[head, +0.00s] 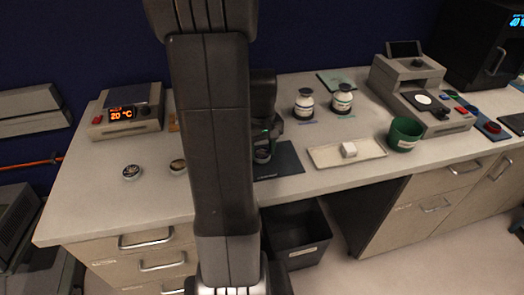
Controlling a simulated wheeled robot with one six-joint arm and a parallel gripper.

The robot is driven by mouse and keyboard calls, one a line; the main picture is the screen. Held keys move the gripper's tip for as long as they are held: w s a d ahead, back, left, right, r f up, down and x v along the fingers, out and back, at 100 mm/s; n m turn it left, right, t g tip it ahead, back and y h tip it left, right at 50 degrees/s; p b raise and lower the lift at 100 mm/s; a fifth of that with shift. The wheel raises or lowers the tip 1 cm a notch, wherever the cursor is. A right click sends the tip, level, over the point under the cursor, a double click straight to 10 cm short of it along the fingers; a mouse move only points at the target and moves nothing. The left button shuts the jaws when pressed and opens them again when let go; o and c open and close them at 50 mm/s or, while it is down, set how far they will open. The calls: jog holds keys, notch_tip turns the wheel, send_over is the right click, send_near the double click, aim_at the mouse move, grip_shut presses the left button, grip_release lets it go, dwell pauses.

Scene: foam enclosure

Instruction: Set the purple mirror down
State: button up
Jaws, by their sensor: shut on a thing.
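My gripper (262,153) is partly behind my own dark arm, near the middle of the bench. It points down over the left part of a dark blue-grey mat (287,162). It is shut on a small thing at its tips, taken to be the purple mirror. The held thing is mostly hidden and too small and dark to make out its colour. I cannot tell whether it touches the mat.
Two small round pieces (131,172) (178,166) lie to the left, near a temperature unit (125,118). The bench's front edge is close.

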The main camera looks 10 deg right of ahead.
aim_at(262, 153)
jog(key=shift+f, duration=0.35)
jog(key=shift+f, duration=0.15)
jog(key=o, duration=1)
notch_tip(262, 153, up, 12)
jog(key=shift+r, duration=0.2)
